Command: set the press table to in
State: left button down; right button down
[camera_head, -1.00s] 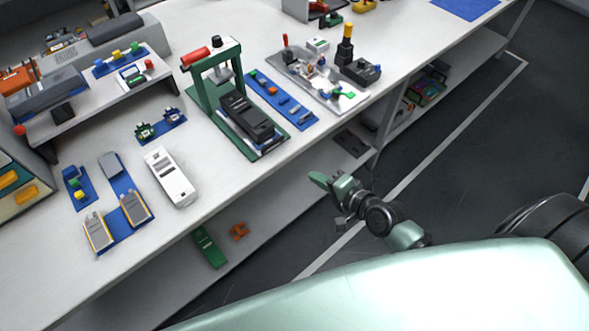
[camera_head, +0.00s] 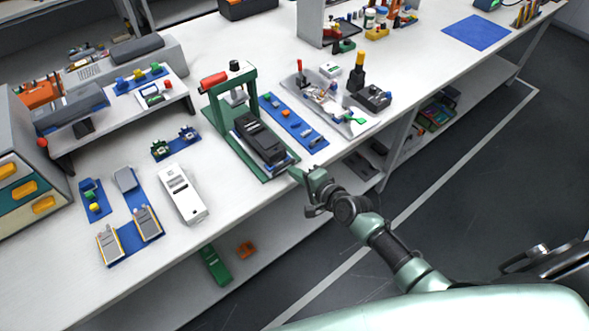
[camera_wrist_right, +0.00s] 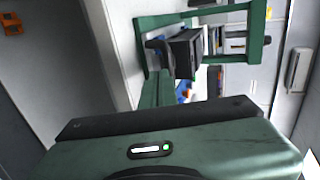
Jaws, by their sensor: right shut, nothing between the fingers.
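The green press (camera_head: 213,108) stands on the workbench, with a red handle on its top left and a black knob on top. Its black press table (camera_head: 262,138) sits on the green base and sticks out of the frame toward the front edge of the bench. My right gripper (camera_head: 299,177) is shut and empty, just off the front end of the press base. In the right wrist view the press frame (camera_wrist_right: 258,35) and the black table (camera_wrist_right: 185,55) are ahead of the gripper. I cannot tell whether the fingertips touch the press. My left gripper is not in view.
A blue strip with small parts (camera_head: 292,121) lies right of the press, beside a silver tray (camera_head: 318,98). A white device (camera_head: 182,194) lies to its left. The bench's front edge is close to my right gripper. A lower shelf (camera_head: 285,238) is below.

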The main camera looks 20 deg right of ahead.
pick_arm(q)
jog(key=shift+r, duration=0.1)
pick_arm(e)
jog(key=shift+w+a, duration=0.1)
jog(key=shift+w, duration=0.15)
